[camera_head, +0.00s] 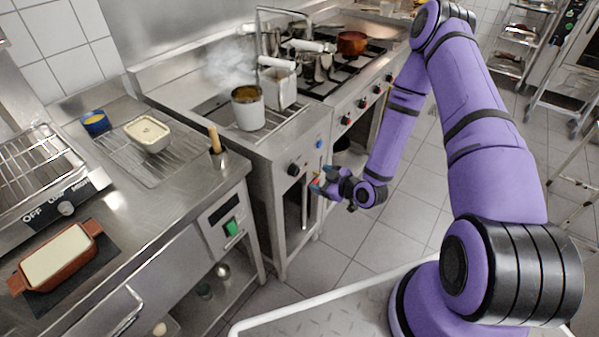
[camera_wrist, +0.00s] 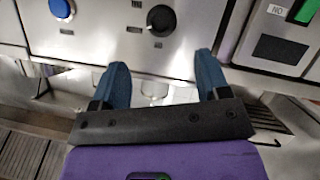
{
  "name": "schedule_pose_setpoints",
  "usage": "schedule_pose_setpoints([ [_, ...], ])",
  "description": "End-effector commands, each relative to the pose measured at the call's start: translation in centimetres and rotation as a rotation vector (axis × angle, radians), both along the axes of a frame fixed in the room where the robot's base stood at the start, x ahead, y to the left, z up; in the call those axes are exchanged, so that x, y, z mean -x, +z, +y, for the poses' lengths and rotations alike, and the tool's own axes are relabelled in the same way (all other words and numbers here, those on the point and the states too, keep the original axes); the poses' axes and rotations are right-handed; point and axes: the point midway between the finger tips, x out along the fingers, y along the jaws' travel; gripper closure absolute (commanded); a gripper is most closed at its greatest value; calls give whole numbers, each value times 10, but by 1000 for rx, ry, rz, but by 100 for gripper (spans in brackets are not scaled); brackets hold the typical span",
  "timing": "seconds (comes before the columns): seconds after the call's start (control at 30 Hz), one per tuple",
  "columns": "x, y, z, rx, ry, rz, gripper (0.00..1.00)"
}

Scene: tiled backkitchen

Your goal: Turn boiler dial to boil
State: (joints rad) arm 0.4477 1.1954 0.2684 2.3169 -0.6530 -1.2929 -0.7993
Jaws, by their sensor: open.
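The black boiler dial (camera_head: 293,169) is on the steel front panel of the unit carrying the steaming pot. In the wrist view the dial (camera_wrist: 161,20) is at top centre, with small markings around it that I cannot read. My gripper (camera_head: 324,184) is in front of that panel, to the right of and slightly below the dial in the head view. In the wrist view its two blue fingers (camera_wrist: 162,72) are spread apart with nothing between them. The dial appears beyond the fingertips, roughly centred between them, apart from both.
A blue knob (camera_head: 318,144) sits right of the dial; it also shows in the wrist view (camera_wrist: 62,8). A green switch (camera_head: 231,227) is on the neighbouring counter front. A steaming pot (camera_head: 248,108) stands above the panel. The tiled floor (camera_head: 400,220) in front is open.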

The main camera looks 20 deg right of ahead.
Motion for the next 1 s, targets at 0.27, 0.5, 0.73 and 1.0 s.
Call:
schedule_pose_setpoints([
  [0.27, -22, -10, 13, -2, 1, -5, 31],
  [0.5, -57, -26, 32, -2, 0, -4, 31],
  [0.73, -81, -36, 44, -2, 0, -3, 31],
  [1.0, -88, -39, 48, -2, -1, -2, 31],
])
